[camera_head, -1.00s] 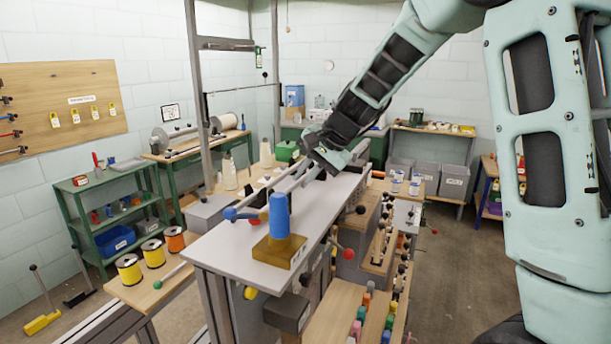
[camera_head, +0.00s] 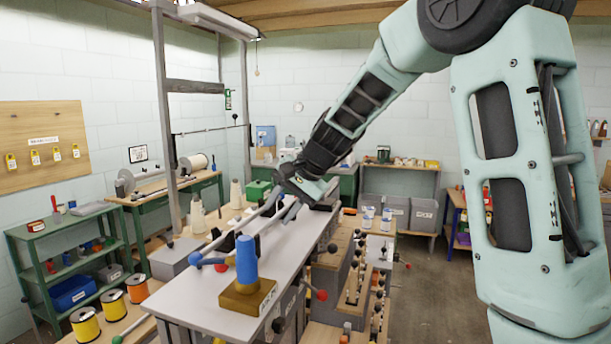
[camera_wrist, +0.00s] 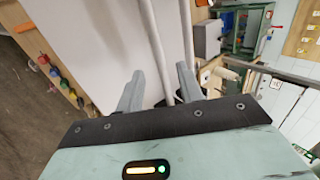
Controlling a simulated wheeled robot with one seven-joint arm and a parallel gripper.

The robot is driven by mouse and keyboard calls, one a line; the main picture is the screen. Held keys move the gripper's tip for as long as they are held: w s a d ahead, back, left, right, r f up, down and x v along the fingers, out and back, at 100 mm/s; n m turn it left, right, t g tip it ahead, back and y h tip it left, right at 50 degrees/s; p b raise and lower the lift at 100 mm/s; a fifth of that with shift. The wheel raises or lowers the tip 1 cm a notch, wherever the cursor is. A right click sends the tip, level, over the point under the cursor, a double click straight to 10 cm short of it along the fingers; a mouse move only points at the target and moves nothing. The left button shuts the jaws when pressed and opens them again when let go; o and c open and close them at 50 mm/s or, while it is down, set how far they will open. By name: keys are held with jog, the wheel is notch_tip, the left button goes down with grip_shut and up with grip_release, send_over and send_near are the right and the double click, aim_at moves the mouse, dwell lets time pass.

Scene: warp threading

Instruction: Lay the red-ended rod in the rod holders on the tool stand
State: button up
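My gripper (camera_head: 283,207) is low over the far part of a grey-topped stand (camera_head: 205,305). In the wrist view its two fingers (camera_wrist: 158,82) are apart. One pale rod (camera_wrist: 152,35) runs through the gap, with space visible on both sides. A second pale rod (camera_wrist: 188,30) runs close to the right finger. In the head view a pale rod (camera_head: 238,228) runs from beneath my gripper down-left to a blue ball end (camera_head: 195,259). The rods' far ends and the holders are hidden.
A blue post (camera_head: 246,260) on a wooden block (camera_head: 248,297) stands at the stand's near end. A red knob (camera_head: 321,295) sticks out at the right side. Thread spools (camera_head: 112,304) stand at lower left. A metal upright (camera_head: 167,120) rises behind the stand.

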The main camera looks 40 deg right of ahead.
jog(key=b+v, duration=0.2)
jog(key=v, duration=1.2)
jog(key=shift+b, duration=0.3)
jog(key=shift+r, duration=0.15)
